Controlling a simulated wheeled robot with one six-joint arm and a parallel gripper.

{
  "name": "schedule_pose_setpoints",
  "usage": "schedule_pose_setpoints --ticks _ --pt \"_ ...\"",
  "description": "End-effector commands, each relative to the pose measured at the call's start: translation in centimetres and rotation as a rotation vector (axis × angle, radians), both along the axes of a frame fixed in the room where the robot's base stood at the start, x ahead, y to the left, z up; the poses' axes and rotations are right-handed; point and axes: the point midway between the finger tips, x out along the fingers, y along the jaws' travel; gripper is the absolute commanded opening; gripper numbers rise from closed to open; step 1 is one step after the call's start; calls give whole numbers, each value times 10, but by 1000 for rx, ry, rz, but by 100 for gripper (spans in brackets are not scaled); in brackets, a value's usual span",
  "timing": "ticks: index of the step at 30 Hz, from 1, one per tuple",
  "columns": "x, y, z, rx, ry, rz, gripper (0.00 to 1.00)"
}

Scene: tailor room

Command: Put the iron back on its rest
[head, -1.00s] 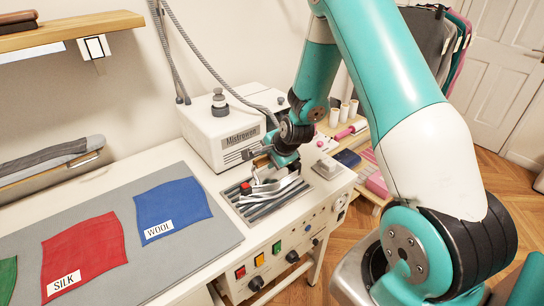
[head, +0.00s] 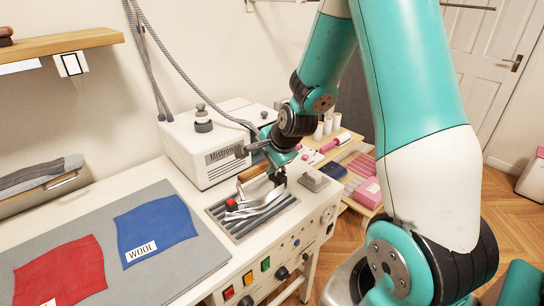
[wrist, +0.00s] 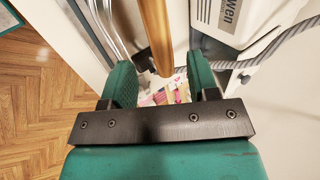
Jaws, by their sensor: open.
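The iron (head: 262,199) has a silver body, a red part at its near left and a brown wooden handle (head: 252,173). It lies over the grey ribbed rest (head: 238,227) on the white machine top. My gripper (head: 276,174) is open at the iron's far right end, close to the handle. In the wrist view the handle (wrist: 154,30) runs down between my two spread green fingers, with visible gaps on both sides. The exact contact of the iron with the rest is partly hidden.
The white steam box (head: 212,150) with a hose stands just behind the rest. A small grey block (head: 314,180) sits to the right. The pressing board with red and blue (head: 155,225) cloths lies left. Knobs and buttons line the front panel.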

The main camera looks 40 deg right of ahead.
Motion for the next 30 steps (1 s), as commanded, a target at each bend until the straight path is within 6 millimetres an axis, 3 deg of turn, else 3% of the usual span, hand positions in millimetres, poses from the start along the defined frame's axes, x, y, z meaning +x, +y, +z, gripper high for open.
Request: schedule_pose_setpoints --ticks 8,11,14,16,18,21,25,27,30 --pt "-18 0 26 -1 1 5 55" --pt "-21 23 38 -23 9 115 55" --pt "-37 80 63 -85 30 426 55" --pt "-63 131 84 -149 37 740 55" --pt "-100 176 103 -219 30 1075 55" --pt "-158 218 124 -312 0 1522 55" --pt "-214 240 138 -394 -44 1920 55" --pt "-229 240 141 -414 -59 2028 55" --pt "-235 239 142 -421 -63 2077 55"
